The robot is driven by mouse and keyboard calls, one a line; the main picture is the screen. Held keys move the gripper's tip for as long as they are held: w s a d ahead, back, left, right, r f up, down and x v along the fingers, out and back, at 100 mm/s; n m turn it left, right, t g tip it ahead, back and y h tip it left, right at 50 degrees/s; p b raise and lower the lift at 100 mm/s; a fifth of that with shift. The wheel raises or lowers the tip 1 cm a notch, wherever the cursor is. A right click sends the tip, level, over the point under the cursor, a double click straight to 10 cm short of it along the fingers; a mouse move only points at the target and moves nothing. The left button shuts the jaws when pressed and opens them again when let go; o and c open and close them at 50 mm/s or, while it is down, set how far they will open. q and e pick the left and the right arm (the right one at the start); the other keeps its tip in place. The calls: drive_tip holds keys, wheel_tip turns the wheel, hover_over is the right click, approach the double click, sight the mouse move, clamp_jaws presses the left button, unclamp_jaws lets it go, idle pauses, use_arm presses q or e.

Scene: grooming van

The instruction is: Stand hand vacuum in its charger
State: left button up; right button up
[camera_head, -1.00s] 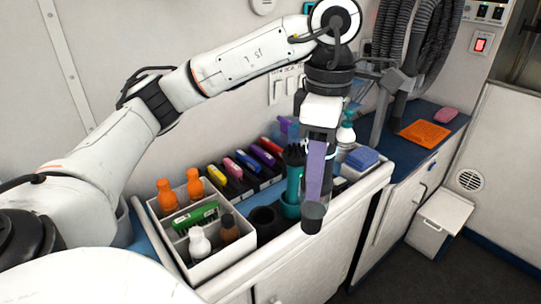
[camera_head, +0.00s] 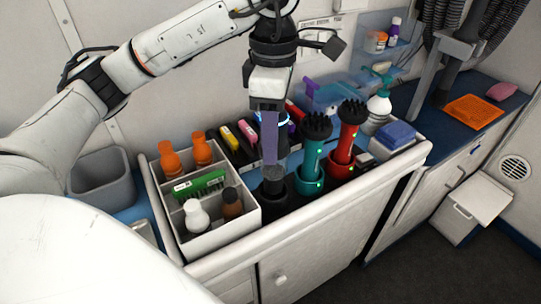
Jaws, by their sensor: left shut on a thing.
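My left gripper (camera_head: 271,152) points down and is shut on the dark hand vacuum (camera_head: 282,153). The purple-grey finger covers much of the vacuum. The vacuum is about upright, and its lower end is at the mouth of the black charger cup (camera_head: 273,203) on the counter. I cannot tell whether it is seated in the cup. To the right, a teal device (camera_head: 312,157) with a black bristly top stands in a teal cup, and a red one (camera_head: 347,142) stands in a red cup. My right gripper is not in view.
A white divided caddy (camera_head: 225,237) with several bottles stands close left of the black cup. Coloured packs (camera_head: 228,138) lie behind. A pump bottle (camera_head: 379,105) and folded blue cloths (camera_head: 396,134) are at right. A grey bin (camera_head: 103,178) is at left.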

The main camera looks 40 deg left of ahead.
use_arm(q)
drive_tip(key=shift+f, duration=2.1)
drive_tip(key=shift+f, duration=0.2)
drive_tip(key=o, duration=1.1)
drive_tip(key=shift+c, duration=0.2)
